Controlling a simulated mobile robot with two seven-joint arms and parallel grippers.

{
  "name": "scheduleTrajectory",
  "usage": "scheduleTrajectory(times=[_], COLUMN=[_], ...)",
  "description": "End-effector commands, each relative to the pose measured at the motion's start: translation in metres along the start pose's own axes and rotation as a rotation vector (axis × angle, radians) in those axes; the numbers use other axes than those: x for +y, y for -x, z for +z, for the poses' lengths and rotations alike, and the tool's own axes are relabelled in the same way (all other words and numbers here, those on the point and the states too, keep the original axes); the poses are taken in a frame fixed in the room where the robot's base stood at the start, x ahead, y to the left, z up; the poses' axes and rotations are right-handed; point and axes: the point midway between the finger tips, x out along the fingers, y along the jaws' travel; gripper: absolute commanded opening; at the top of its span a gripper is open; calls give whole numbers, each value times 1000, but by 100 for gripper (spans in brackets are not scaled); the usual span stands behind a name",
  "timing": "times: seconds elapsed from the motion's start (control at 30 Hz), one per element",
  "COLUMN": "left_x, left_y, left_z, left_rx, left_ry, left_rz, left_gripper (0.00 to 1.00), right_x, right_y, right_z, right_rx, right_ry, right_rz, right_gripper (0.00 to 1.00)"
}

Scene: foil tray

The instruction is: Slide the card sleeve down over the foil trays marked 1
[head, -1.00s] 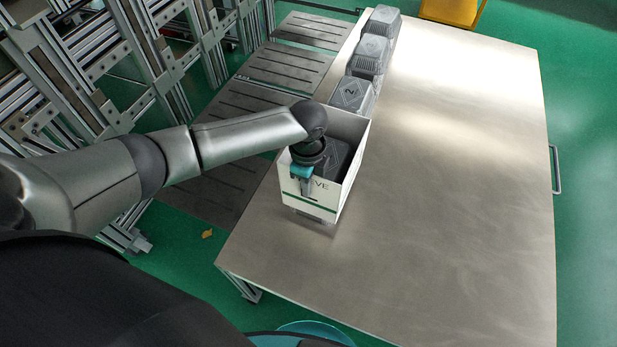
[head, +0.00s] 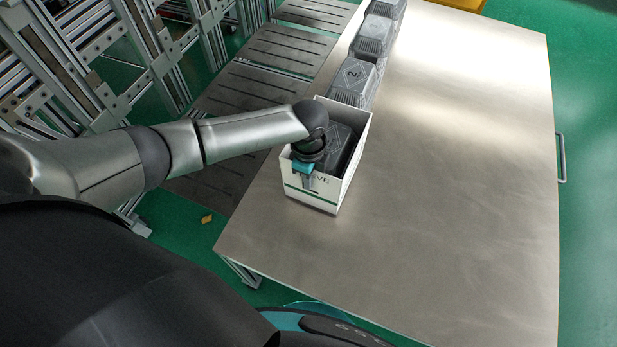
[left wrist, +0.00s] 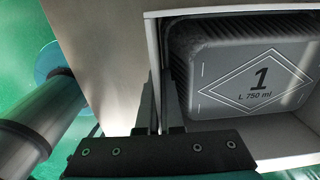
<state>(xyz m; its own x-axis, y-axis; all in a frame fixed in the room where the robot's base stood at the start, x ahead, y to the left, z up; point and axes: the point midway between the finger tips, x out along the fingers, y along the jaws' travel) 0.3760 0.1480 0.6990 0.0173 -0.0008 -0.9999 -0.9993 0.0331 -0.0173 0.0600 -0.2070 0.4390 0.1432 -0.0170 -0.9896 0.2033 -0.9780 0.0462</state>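The card sleeve (head: 328,190) is a white open-topped box shape with a green stripe near its lower edge. It stands around the grey foil tray marked 1 (left wrist: 225,45), with its lower edge at or very near the table top. The tray's dark lid (head: 341,143) shows inside the sleeve, below its upper rim. My left gripper (head: 309,184) is at the sleeve's near left side. In the left wrist view, its two fingers (left wrist: 160,105) straddle the sleeve's wall (left wrist: 153,45) and close on it. My right gripper is out of view.
A foil tray stack marked 2 (head: 354,77) stands just behind the sleeve, with more stacks (head: 374,36) behind it along the table's left edge. Dark slotted panels (head: 245,95) lie left of the table (head: 450,190). The table's middle and right are clear.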

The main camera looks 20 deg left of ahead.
Motion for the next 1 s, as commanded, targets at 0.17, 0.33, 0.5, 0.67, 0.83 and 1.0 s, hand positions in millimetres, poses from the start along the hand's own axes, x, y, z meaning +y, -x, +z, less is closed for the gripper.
scheduleTrajectory(times=[0.17,0.33,0.5,0.67,0.83,1.0], left_x=[10,10,10,9,6,5], left_y=[-13,-13,-10,12,56,98], left_z=[0,0,0,0,0,0], left_rx=[-4,-4,-3,-2,-2,-1], left_ry=[-3,-4,-4,-4,-3,-2], left_rz=[17,17,17,13,4,-1], left_gripper=[0,13,32,38,38,38], right_x=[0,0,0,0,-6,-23], right_y=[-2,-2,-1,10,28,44], right_z=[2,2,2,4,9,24], right_rx=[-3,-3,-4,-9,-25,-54], right_ry=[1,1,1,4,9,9], right_rz=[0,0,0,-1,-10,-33], right_gripper=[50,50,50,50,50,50])
